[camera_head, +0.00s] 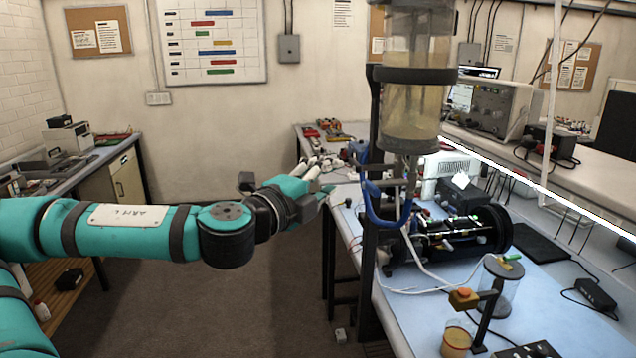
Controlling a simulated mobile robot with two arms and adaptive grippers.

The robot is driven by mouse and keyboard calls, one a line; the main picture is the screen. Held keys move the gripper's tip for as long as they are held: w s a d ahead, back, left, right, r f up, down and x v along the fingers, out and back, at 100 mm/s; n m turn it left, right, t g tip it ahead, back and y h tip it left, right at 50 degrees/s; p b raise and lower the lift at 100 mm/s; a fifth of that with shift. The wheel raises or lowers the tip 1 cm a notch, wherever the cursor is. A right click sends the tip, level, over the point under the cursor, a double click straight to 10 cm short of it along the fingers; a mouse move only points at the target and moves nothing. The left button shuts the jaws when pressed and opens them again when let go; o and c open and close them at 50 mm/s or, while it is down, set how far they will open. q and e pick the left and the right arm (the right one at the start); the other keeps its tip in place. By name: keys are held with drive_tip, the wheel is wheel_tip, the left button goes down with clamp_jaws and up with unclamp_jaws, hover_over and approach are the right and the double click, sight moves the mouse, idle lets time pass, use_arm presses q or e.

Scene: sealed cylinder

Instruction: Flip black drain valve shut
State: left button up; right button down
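A clear cylinder (412,110) of cloudy yellowish liquid is held upright on a dark post frame (371,220) above the table. Its narrow outlet (409,172) points down from its base. I cannot clearly pick out the black drain valve; small dark fittings sit around the outlet and the blue hose (372,205). My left gripper (318,185) reaches in from the left and is left of the post, apart from the outlet. Its fingers are small and blend with pale items behind, so I cannot tell how far they are open. My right gripper is not in view.
A black horizontal cylinder (492,230) with fittings lies on the blue table (415,310). A clear jar (499,292), an orange-topped fixture (463,298) and a cup of yellow liquid (457,340) stand at the front. Hoses and cables hang around the post. The floor (230,310) below my arm is clear.

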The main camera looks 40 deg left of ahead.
use_arm(q)
drive_tip(key=shift+s, duration=1)
